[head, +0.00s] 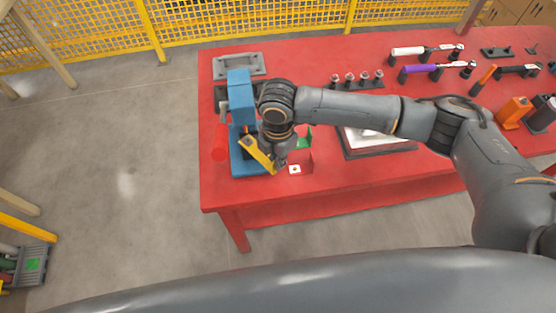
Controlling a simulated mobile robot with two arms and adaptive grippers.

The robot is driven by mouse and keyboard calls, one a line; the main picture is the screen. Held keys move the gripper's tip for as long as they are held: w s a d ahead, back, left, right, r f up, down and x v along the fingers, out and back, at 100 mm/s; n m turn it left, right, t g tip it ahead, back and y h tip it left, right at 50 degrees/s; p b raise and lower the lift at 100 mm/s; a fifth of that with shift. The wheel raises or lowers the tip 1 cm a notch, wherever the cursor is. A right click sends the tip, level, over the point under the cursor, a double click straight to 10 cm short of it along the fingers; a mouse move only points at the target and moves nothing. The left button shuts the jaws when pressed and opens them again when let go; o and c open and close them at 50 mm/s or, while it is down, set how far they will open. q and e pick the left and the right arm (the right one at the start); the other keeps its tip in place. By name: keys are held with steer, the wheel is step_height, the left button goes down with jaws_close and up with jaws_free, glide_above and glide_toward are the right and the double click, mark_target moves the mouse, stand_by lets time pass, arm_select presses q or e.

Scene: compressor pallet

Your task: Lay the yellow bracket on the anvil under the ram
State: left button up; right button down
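The blue press (241,92) stands at the left end of the red table, with its blue base (245,168) below. Its ram and anvil are mostly hidden behind my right wrist and the bracket. The yellow bracket (257,154) is tilted, in front of the press base. My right gripper (279,162) is at the bracket's right end and appears shut on it. Whether the bracket touches the base or anvil I cannot tell. My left gripper is not in view.
A red round part (219,143) sticks out left of the press. A green and red item (304,140) and a white-topped block (295,169) are close to the right of my gripper. Tools lie along the back of the red table (350,184); its front strip is clear.

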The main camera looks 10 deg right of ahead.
steer(key=shift+w+r, duration=0.3)
steer(key=shift+w, duration=0.55)
steer(key=shift+f+p, duration=0.1)
steer(key=shift+p, duration=0.35)
stand_by(0.7)
steer(key=shift+w+d+p, duration=0.55)
steer(key=shift+w+d, duration=0.3)
steer(key=shift+d, duration=0.2)
stand_by(1.0)
